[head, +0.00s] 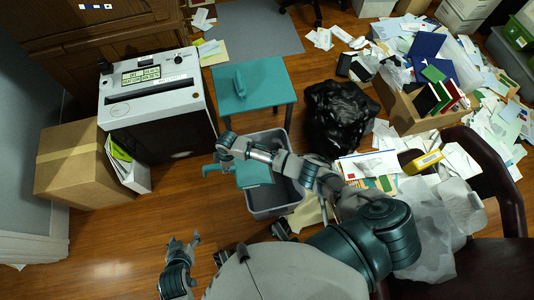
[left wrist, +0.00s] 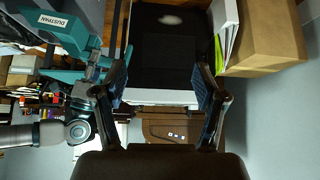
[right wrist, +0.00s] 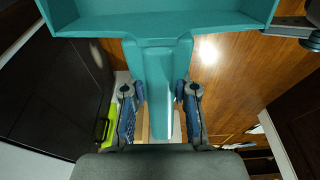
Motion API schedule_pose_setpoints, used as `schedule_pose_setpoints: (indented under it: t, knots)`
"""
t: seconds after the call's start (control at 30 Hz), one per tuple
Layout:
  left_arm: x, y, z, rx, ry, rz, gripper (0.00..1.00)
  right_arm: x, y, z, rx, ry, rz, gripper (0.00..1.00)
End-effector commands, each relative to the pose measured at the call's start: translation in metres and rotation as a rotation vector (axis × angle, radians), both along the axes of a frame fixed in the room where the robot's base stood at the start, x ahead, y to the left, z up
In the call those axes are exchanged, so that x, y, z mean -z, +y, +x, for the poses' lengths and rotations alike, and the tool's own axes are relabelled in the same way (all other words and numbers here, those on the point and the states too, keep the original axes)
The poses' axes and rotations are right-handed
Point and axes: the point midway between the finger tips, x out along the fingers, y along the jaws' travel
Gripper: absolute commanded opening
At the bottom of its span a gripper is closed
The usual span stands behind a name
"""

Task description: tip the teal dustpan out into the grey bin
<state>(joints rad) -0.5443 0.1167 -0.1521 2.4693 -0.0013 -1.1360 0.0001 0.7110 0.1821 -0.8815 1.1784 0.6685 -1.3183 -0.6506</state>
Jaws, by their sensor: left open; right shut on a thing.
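The teal dustpan (head: 256,174) is over the grey bin (head: 272,211) in the head view, with its handle pointing left. My right gripper (head: 212,168) is shut on that handle; the right wrist view shows the handle (right wrist: 160,75) between both fingers and part of the pan (right wrist: 165,22) beyond. No contents show in that visible part. The left wrist view shows the dustpan's label side (left wrist: 66,22), tilted. Dustpan and arm hide part of the bin's inside. My left gripper (head: 192,246) is open and empty, low over the floor, left of the bin; its fingers (left wrist: 160,80) are spread.
A teal side table (head: 268,80) stands just behind the bin, a black bag (head: 342,115) to its right. A grey-and-black shredder (head: 155,90) and cardboard box (head: 78,165) stand left. Papers and a full carton (head: 405,105) clutter the right. Floor at front left is clear.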

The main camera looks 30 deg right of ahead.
Motion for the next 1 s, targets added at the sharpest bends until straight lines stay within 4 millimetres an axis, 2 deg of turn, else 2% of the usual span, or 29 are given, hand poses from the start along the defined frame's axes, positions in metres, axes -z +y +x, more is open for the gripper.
schedule_pose_setpoints:
  t: [0.57,1.0]
  knots:
    - [-0.028,-0.021,0.052,0.014,-0.33,-0.084,0.71,0.024,0.016,0.004,-0.002,0.031,-0.122,0.0]
    - [-0.064,-0.034,0.081,0.021,-0.617,-0.16,0.71,0.04,0.026,0.006,-0.002,0.053,-0.201,0.0]
